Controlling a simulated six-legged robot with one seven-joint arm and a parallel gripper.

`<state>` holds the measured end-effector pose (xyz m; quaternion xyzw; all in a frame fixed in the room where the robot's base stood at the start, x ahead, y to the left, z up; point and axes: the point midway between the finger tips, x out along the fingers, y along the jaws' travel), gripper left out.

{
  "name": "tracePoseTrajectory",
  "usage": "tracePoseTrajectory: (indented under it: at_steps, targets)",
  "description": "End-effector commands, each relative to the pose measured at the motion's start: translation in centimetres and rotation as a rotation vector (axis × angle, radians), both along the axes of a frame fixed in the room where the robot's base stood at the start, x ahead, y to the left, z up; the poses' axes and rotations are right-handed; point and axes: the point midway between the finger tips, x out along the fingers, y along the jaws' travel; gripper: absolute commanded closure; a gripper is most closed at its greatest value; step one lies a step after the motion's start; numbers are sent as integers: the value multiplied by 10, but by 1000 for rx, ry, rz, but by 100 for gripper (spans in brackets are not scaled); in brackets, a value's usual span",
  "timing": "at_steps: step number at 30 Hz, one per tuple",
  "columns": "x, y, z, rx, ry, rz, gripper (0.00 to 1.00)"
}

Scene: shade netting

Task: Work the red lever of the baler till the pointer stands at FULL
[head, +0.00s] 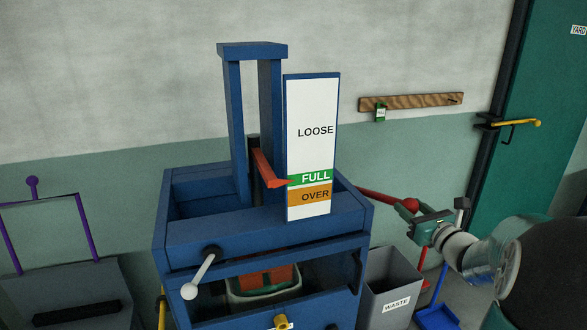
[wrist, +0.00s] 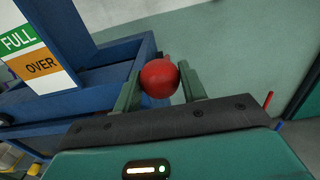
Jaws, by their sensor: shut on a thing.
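The blue baler (head: 270,240) stands in the middle of the head view. Its white scale board (head: 313,110) reads LOOSE at the top, FULL on a green band (head: 310,177) and OVER on an orange band below. The red pointer (head: 267,170) has its tip at the green FULL band, near its lower edge. The red lever (head: 378,197) sticks out from the baler's right side. My gripper (head: 420,218) is shut on the lever's end. In the wrist view the lever's red ball knob (wrist: 159,78) sits between the two fingers.
A grey WASTE bin (head: 388,290) stands right of the baler, below my arm. A blue dustpan (head: 436,315) lies beside it. A green door (head: 540,130) with a yellow handle is at the right. A purple-handled cart (head: 60,290) stands at the left.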

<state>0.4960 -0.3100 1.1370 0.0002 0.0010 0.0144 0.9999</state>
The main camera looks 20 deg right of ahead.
Motion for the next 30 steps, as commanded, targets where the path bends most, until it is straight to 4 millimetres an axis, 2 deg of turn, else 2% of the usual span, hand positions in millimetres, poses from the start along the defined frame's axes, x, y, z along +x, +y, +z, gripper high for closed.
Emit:
tracePoseTrajectory:
  at_steps: [2, 3, 6, 17, 30]
  targets:
    - [0, 0, 0, 0, 0, 0, 86]
    - [0, 0, 0, 0, -1, 0, 53]
    - [0, 0, 0, 0, -1, 0, 37]
    - [-3, 0, 0, 0, -1, -1, 37]
    - [-35, -2, 0, -1, -2, -2, 37]
